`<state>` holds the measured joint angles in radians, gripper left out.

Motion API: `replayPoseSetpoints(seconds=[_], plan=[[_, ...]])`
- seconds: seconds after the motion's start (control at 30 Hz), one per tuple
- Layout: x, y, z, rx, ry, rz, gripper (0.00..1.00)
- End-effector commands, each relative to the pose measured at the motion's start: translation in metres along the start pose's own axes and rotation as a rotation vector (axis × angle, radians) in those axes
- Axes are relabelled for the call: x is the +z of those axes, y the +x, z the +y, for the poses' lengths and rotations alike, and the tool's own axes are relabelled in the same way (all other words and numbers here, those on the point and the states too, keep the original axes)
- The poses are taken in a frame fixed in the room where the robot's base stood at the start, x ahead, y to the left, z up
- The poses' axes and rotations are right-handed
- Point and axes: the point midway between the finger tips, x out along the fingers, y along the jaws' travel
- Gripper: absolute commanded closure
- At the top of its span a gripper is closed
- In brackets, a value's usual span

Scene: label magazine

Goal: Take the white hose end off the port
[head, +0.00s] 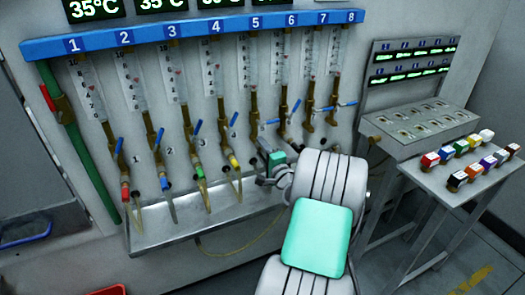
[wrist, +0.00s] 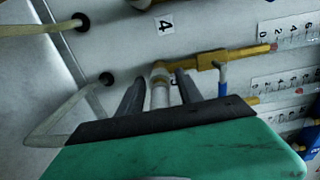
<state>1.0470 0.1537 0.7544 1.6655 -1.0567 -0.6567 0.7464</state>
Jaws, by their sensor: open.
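In the wrist view the white hose end (wrist: 160,94) sits on a brass port (wrist: 161,72) at the end of a brass valve fitting. My gripper (wrist: 160,84) is open, with one dark finger on each side of the hose end. A gap shows between each finger and the hose end, so contact is not visible. The hose end's lower part is hidden behind my green gripper body. In the head view my gripper (head: 266,155) is at the wall near the fifth column, and my arm hides the hose end there.
A pale hose (wrist: 62,115) loops to a black grommet (wrist: 106,78) beside my gripper. Neighbouring columns have red (head: 125,192), blue (head: 164,183) and yellow (head: 233,161) hose ends. Blue valve levers (head: 271,122) stick out close by. A metal tray (head: 150,228) runs below.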

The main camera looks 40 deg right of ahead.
Motion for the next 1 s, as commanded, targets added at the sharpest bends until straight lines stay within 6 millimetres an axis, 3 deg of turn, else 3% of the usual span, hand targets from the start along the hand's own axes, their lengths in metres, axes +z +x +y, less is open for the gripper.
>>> replayPoseSetpoints(seconds=[0.67,1.0], plan=[[0.0001,0.0000,-0.0001,0.000,0.000,0.000,0.58],[0.0001,0.0000,-0.0001,0.000,0.000,0.000,0.83]])
